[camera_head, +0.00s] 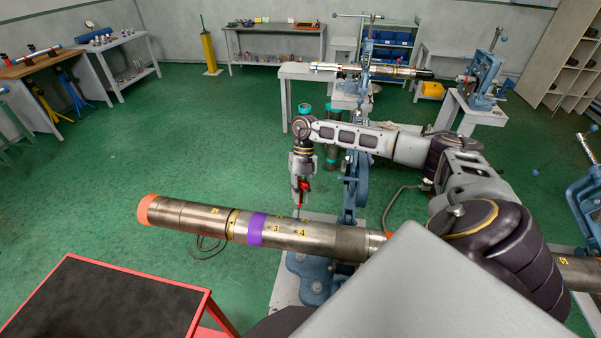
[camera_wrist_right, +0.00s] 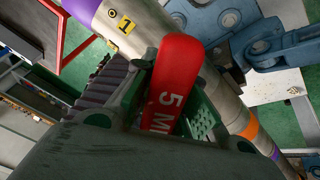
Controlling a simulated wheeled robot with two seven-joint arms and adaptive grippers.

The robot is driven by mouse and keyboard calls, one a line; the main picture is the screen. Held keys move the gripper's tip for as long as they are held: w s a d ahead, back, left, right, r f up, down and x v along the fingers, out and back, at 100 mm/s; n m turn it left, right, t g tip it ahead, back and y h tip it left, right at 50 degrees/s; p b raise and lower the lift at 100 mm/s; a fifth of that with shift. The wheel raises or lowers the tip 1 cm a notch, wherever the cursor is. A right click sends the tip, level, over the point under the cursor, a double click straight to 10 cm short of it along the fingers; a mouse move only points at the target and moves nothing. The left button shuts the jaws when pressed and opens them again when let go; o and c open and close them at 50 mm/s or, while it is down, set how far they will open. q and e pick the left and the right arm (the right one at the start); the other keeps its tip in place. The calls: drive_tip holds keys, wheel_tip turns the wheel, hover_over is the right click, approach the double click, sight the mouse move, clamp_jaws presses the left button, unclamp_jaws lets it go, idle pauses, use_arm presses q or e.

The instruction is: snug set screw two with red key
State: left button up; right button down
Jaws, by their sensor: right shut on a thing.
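My right gripper (camera_head: 303,184) is shut on the red key and points down just behind the steel pipe (camera_head: 190,214). Only a bit of the key's red shows in the head view. In the right wrist view the red key (camera_wrist_right: 175,80), with white lettering starting "5 M", stands between the green finger pads, beside the pipe. The pipe has an orange end, a purple band (camera_head: 257,229) and yellow number labels, among them 3 and 4; a label 1 (camera_wrist_right: 125,24) shows in the wrist view. I cannot make out set screw two or the key's tip. My left gripper is out of view.
A blue vise (camera_head: 312,276) on a pale stand supports the pipe. A red-framed cart with a black top (camera_head: 108,302) stands at front left. More vises and a second pipe (camera_head: 370,69) are behind. Green floor at left is clear.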

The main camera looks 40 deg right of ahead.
drive_tip(key=shift+a+f, duration=0.1)
drive_tip(key=shift+f, duration=0.05)
drive_tip(key=shift+w+d+r, duration=0.2)
drive_tip(key=shift+r, duration=0.45)
drive_tip(key=shift+d, duration=0.1)
drive_tip(key=shift+a+f+n+b, duration=0.1)
drive_tip(key=shift+a+n+b, duration=0.1)
drive_tip(key=shift+n+b, duration=2.05)
drive_tip(key=n+b, duration=0.3)
drive_tip(key=n, duration=0.3)
drive_tip(key=shift+a, duration=0.15)
drive_tip(key=shift+a+n+b, duration=0.1)
drive_tip(key=shift+n+b, duration=0.35)
drive_tip(key=shift+b, duration=0.15)
drive_tip(key=shift+s+a+r, duration=0.15)
drive_tip(key=shift+r, duration=0.05)
